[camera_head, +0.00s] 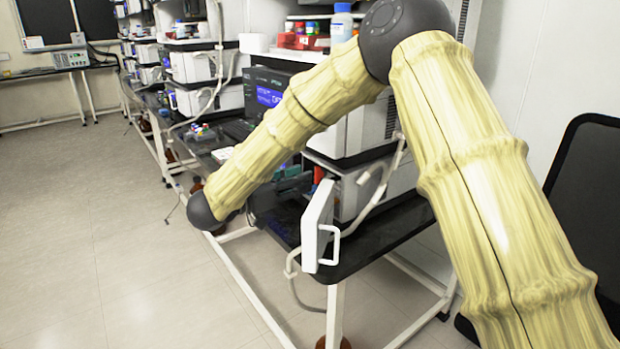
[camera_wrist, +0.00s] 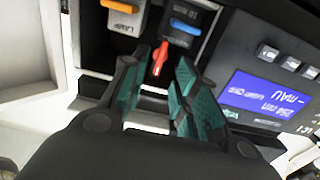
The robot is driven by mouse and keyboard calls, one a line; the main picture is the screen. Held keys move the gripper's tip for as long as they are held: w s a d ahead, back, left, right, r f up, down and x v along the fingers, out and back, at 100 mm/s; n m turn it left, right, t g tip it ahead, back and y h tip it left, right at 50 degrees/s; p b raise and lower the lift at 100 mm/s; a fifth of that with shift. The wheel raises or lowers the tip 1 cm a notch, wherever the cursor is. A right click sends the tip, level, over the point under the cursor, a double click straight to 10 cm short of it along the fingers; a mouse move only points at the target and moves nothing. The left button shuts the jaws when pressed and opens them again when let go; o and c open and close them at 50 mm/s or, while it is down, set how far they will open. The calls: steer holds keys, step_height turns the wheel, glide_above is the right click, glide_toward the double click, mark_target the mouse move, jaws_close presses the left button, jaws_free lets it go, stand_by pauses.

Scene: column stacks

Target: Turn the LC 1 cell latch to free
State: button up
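In the wrist view a small red latch (camera_wrist: 160,58) stands out from a dark recess in the instrument's front. My gripper (camera_wrist: 156,72) is open, with one teal-padded finger on each side of the latch's near end. A gap shows between the latch and the pads, and I see no contact. A white tag with an orange bar (camera_wrist: 121,8) and small lettering sits above left of the latch. Which one names the latch I cannot tell. In the head view my arm hides the latch.
In the wrist view a lit blue display (camera_wrist: 262,97) with small buttons is right of my gripper. In the head view a white door with a handle (camera_head: 317,226) stands open beside the black bench (camera_head: 385,238). The floor (camera_head: 120,240) at left is clear.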

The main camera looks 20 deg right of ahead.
mark_target(315, 174)
steer(key=shift+x, duration=2.1)
jaws_close()
